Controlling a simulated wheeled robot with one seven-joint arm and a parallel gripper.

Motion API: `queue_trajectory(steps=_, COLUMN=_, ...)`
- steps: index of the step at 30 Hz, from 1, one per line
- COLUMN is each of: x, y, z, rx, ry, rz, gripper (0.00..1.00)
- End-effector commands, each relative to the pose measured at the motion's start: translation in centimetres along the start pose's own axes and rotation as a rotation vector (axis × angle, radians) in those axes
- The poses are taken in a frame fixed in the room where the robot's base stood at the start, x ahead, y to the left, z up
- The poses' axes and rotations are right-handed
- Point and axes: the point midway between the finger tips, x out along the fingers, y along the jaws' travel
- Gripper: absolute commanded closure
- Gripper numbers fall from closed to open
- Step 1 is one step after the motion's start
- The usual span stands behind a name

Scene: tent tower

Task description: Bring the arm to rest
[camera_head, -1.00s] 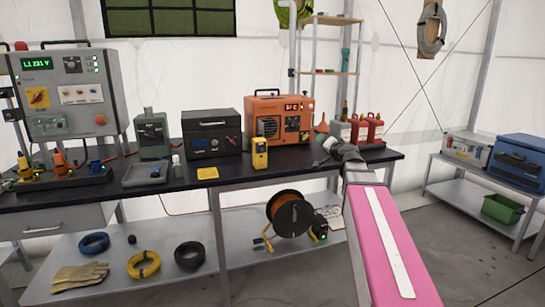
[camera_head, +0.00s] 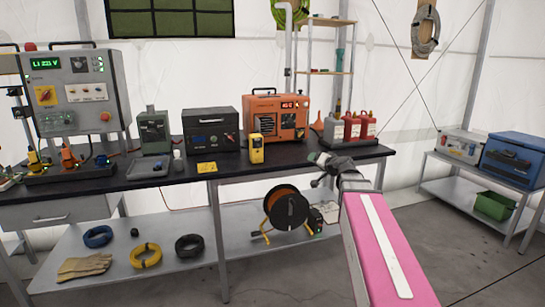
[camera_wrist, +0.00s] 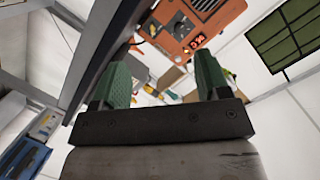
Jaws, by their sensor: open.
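My gripper (camera_head: 320,170) is at the end of my pink arm, just in front of the right part of the black bench top (camera_head: 225,171). In the wrist view my gripper (camera_wrist: 160,82) shows two green fingers standing wide apart. Nothing is between them. The orange generator (camera_wrist: 200,18) and part of the bench edge appear beyond the fingers. In the head view the orange generator (camera_head: 277,117) stands on the bench, behind and left of my gripper.
Red bottles (camera_head: 360,128) stand on a tray behind my wrist. A yellow meter (camera_head: 256,149) stands near the bench's front edge. A cable reel (camera_head: 286,208) is on the lower shelf. A side table with a blue case (camera_head: 515,158) is at the right. Floor between is clear.

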Motion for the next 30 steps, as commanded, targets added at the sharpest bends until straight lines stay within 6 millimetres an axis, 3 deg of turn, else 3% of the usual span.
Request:
queue_trajectory(steps=5, x=-0.1, y=1.8, z=5.6, rx=-0.038, ry=-0.151, rz=0.047, gripper=0.31)
queue_trajectory(steps=10, x=-1.2, y=4.6, z=13.4, rx=-0.088, ry=-0.374, rz=0.134, gripper=0.31)
queue_trajectory(steps=14, x=-3.7, y=7.9, z=20.9, rx=-0.132, ry=-0.603, rz=0.253, gripper=0.31)
queue_trajectory(steps=18, x=-7.6, y=11.5, z=27.6, rx=-0.176, ry=-0.835, rz=0.411, gripper=0.31)
queue_trajectory(steps=21, x=-10.6, y=13.6, z=31.0, rx=-0.205, ry=-0.97, rz=0.525, gripper=0.31)
queue_trajectory(steps=24, x=-13.0, y=15.2, z=33.1, rx=-0.23, ry=-1.065, rz=0.622, gripper=0.31)
queue_trajectory(steps=30, x=-15.3, y=16.5, z=34.6, rx=-0.255, ry=-1.146, rz=0.719, gripper=0.31)
